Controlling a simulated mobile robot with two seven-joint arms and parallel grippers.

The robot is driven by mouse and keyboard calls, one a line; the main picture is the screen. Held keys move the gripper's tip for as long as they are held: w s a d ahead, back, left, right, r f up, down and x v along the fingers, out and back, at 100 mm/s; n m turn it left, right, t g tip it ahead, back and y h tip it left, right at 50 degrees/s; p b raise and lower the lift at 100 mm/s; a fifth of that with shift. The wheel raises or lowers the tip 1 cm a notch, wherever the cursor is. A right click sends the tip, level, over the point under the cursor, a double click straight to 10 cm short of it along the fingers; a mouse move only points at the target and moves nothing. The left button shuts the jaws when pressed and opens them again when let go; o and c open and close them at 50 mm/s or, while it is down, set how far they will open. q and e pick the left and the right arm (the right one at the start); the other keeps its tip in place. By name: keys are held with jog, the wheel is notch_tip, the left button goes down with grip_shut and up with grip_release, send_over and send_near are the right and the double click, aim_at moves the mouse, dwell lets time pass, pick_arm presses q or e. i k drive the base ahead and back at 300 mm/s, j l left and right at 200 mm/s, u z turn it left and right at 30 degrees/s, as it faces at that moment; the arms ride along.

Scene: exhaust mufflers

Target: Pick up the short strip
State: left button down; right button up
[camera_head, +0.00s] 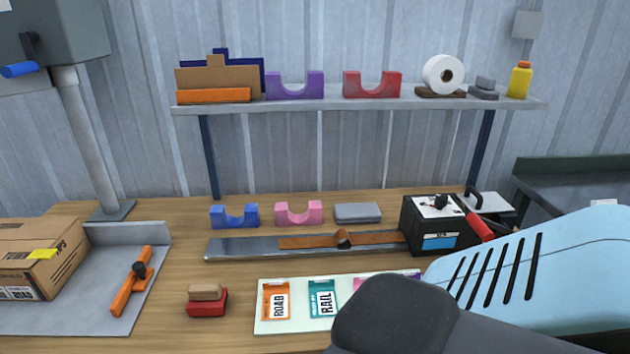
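A shorter orange strip with a black knob (131,282) lies at an angle on a grey plate at the left. I cannot tell for certain which one is the short strip. My light-blue arm with a dark grey link fills the lower right; its gripper fingers do not show. My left gripper is not in view.
A cardboard box (38,262) stands on the grey plate (95,318). A black box with a red handle (436,226) is at the bar's right end. Blue (234,216) and pink (298,213) cradles stand behind the bar. A card tray (268,324) and red block (207,303) are in front.

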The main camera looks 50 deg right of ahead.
aim_at(386, 238)
jog(key=z, duration=1.85)
